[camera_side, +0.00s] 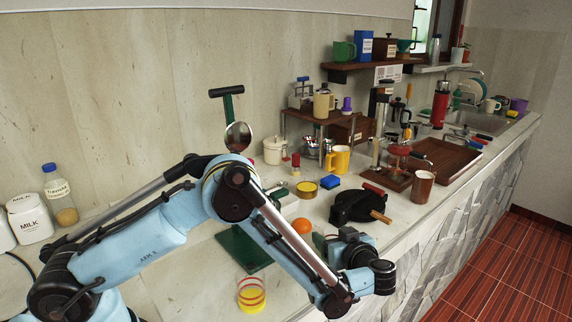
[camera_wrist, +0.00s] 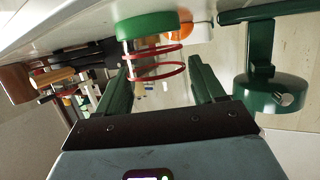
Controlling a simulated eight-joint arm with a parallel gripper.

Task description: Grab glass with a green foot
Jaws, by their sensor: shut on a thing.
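The glass with a green foot (camera_wrist: 146,27) is in the wrist view, its clear wall ringed with thin red bands. That picture is upside down, so the foot shows at the top. My gripper (camera_wrist: 160,66) has its two green fingers on either side of the glass, shut on it. Whether the foot touches the counter I cannot tell. In the side view my arm mostly hides the gripper and this glass. A similar glass with a yellow foot (camera_side: 251,298) and red bands stands at the front of the counter.
An orange (camera_side: 302,226) lies behind the gripper. A black waffle-iron-like appliance (camera_side: 352,205) stands close by on the right. A green stand (camera_side: 240,247) is on the left.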

